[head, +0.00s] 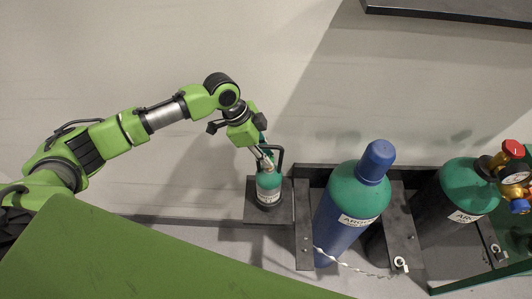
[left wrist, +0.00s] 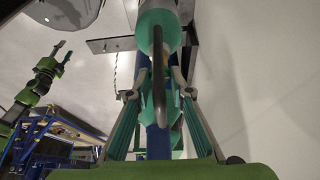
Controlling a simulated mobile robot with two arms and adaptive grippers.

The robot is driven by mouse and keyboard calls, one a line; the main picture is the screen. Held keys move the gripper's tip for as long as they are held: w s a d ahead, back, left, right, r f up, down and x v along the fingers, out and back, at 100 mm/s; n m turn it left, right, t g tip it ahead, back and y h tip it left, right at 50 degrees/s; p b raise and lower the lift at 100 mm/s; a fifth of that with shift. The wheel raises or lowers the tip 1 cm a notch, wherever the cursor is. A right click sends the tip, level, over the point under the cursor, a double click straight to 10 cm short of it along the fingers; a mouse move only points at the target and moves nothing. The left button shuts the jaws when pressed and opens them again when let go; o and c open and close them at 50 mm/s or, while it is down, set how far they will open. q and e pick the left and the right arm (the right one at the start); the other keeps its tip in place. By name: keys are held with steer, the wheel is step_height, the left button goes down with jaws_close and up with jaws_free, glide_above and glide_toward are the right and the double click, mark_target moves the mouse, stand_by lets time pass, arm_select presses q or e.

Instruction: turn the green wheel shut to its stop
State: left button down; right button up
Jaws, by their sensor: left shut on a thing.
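A small gas bottle (head: 268,183) with a teal top and a pale label stands upright on a dark bracket, and a dark bent guard bar (head: 281,160) rises over it. My left gripper (head: 265,160) points down at the bottle's top beside this bar. In the left wrist view the green wheel (left wrist: 173,112) shows in part between the fingers of my left gripper (left wrist: 157,92), which is shut on it. The guard bar crosses in front and hides its middle.
A large blue bottle (head: 340,220) with a teal shoulder and blue cap stands right of the small one. A dark bottle (head: 450,205) with a regulator (head: 514,172) stands further right. A chain (head: 350,264) hangs in front. A dark shelf (head: 450,12) is above right.

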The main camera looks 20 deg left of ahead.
arm_select(q)
steer(key=c, duration=1.8)
jaws_free()
steer(key=shift+r, duration=0.15)
steer(key=v, duration=1.1)
steer(key=shift+a+r, duration=0.2)
steer(key=shift+r, duration=0.15)
arm_select(e)
steer(key=shift+d, duration=0.1)
arm_select(q)
steer(key=shift+s+f, duration=0.1)
